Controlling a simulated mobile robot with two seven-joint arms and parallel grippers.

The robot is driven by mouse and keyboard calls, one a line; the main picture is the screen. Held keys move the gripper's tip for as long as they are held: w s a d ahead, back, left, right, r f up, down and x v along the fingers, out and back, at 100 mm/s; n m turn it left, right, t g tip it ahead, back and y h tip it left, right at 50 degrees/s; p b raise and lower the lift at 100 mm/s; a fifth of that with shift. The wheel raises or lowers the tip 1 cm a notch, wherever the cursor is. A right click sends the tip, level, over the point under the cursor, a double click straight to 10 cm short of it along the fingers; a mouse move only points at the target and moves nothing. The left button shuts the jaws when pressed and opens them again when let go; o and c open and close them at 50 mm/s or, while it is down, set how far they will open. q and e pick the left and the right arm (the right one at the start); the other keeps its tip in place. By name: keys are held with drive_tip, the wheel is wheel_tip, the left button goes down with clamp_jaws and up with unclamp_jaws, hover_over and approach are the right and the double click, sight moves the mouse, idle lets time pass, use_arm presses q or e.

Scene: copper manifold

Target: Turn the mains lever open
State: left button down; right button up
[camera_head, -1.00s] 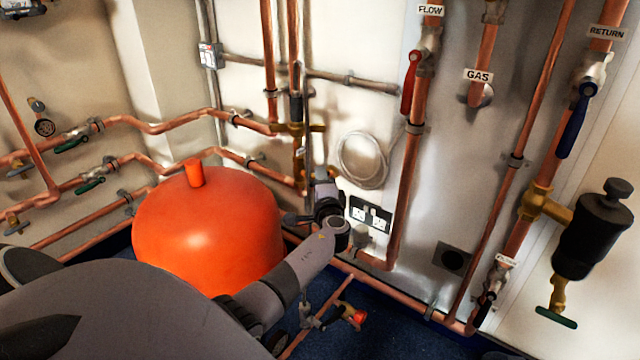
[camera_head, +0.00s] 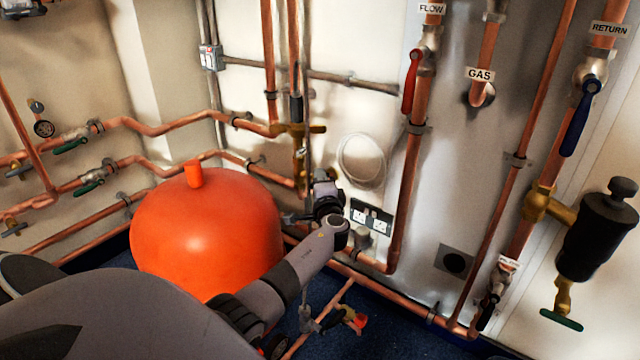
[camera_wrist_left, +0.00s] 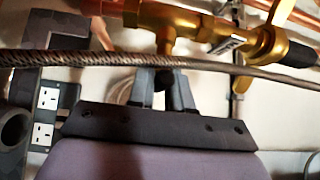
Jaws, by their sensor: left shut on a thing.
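The brass valve (camera_head: 301,140) sits on the vertical copper pipe behind the orange tank. In the left wrist view the brass valve (camera_wrist_left: 165,20) runs across the top, with a short stem pointing toward my gripper. My left gripper (camera_head: 322,178) is close in front of the valve's lower part. In the left wrist view its fingers (camera_wrist_left: 163,90) are shut around a small dark handle (camera_wrist_left: 166,78) at the stem's end, which seems to be the mains lever. Most of the handle is hidden between the fingers. My right gripper is not in view.
A braided hose (camera_wrist_left: 80,58) crosses close in front of my left fingers. The orange tank (camera_head: 205,235) stands left of my arm. Sockets (camera_head: 371,216) and a red-levered pipe (camera_head: 409,82) are to the right. A blue lever (camera_head: 578,118) is farther right.

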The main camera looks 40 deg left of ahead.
use_arm(q)
drive_tip(key=shift+f+n+y+b, duration=0.3)
drive_tip(key=shift+b, duration=0.7)
drive_tip(key=shift+r+b, duration=0.1)
drive_tip(key=shift+b, duration=0.2)
drive_tip(key=shift+r+n+t+y, duration=0.1)
drive_tip(key=shift+n+t+y, duration=0.2)
drive_tip(key=shift+n, duration=0.1)
drive_tip(key=shift+d+n+y, duration=0.1)
drive_tip(key=shift+n+y, duration=1.4)
drive_tip(key=shift+n, duration=0.4)
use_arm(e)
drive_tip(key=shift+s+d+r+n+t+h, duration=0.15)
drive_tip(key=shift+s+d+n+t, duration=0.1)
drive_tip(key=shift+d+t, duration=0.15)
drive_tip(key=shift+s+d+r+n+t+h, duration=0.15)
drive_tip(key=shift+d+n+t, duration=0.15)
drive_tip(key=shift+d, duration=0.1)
use_arm(q)
drive_tip(key=shift+n+y, duration=0.4)
drive_tip(key=shift+n, duration=0.1)
drive_tip(key=c, duration=1.1)
unclamp_jaws()
